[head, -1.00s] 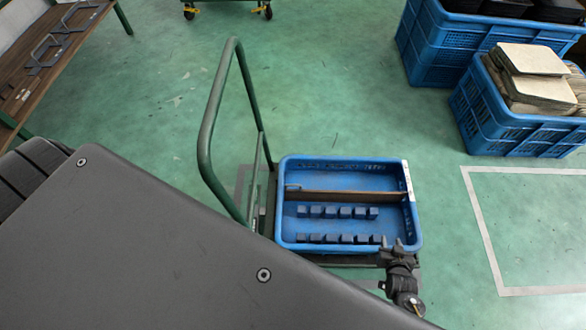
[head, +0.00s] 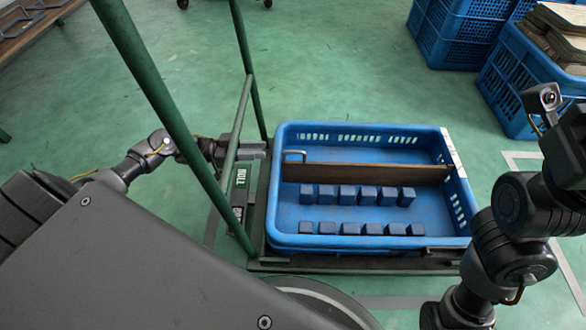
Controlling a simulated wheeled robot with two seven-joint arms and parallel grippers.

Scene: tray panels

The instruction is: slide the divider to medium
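The blue tray (head: 355,242) stands on a cart right of centre in the head view. The divider (head: 365,172) is a thin brown upright panel running left to right across it, nearer the far wall than the near one. A small light handle (head: 294,155) shows at its left end. My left gripper (head: 257,150) is just outside the tray's left wall, level with that handle and apart from it. Its two fingers point right, with a narrow gap between them and nothing held. My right arm comes in at the right; its gripper is out of view.
Two rows of dark blue blocks (head: 358,196) are in the tray, on the near side of the divider. The cart's green handle frame (head: 158,85) rises at the left, close to my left arm. Blue crates (head: 505,90) stand at the far right.

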